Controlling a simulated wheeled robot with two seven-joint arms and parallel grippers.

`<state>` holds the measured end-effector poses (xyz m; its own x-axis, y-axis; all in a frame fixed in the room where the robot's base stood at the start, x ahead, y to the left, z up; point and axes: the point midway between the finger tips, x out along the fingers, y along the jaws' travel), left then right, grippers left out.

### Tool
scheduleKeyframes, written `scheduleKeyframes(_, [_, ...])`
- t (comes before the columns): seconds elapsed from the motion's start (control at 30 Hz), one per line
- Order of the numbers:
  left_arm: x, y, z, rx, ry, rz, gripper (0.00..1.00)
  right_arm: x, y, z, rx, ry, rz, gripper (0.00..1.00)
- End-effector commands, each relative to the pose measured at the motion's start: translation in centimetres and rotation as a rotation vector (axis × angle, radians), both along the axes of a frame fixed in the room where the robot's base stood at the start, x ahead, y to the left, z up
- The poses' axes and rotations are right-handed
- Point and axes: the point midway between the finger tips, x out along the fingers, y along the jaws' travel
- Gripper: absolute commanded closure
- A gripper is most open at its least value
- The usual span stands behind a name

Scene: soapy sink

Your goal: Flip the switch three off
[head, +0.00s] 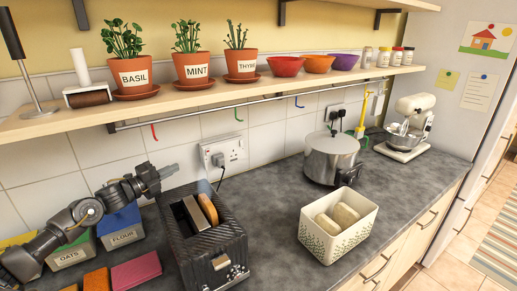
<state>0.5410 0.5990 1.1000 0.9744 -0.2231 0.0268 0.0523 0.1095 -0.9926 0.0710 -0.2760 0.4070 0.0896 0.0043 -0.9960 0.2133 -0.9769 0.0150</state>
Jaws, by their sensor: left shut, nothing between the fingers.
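A white double wall socket (221,154) with a dark plug in it is on the tiles behind the toaster. A second white socket (336,112) with a black plug is further right, behind the pot. Small switches on them are too small to tell apart, and I cannot tell which is switch three or its position. My left gripper (168,171) is shut and empty, in front of the tiles, left of the nearer socket and apart from it. My right gripper is not in view.
A black toaster (212,242) with bread stands below the nearer socket. Tins, including a flour tin (120,229), sit under my left arm. A pot (331,157), a bread bin (339,239) and a mixer (408,125) stand right. A shelf (190,95) with hooks overhangs.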

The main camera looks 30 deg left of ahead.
Motion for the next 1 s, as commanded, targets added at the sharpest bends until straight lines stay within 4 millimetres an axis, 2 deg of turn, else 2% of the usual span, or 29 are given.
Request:
scheduleKeyframes(0.67, [1.0,-0.7,0.1,0.0,-0.002,-0.012,1.0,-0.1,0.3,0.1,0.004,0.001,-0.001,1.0])
scheduleKeyframes(0.87, [2.6,-1.0,0.4,-0.003,-0.003,-0.011,1.0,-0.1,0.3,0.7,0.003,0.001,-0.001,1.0])
scheduleKeyframes(1.0, [4.5,-1.4,0.5,-0.003,-0.004,-0.009,1.0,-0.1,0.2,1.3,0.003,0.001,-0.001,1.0])
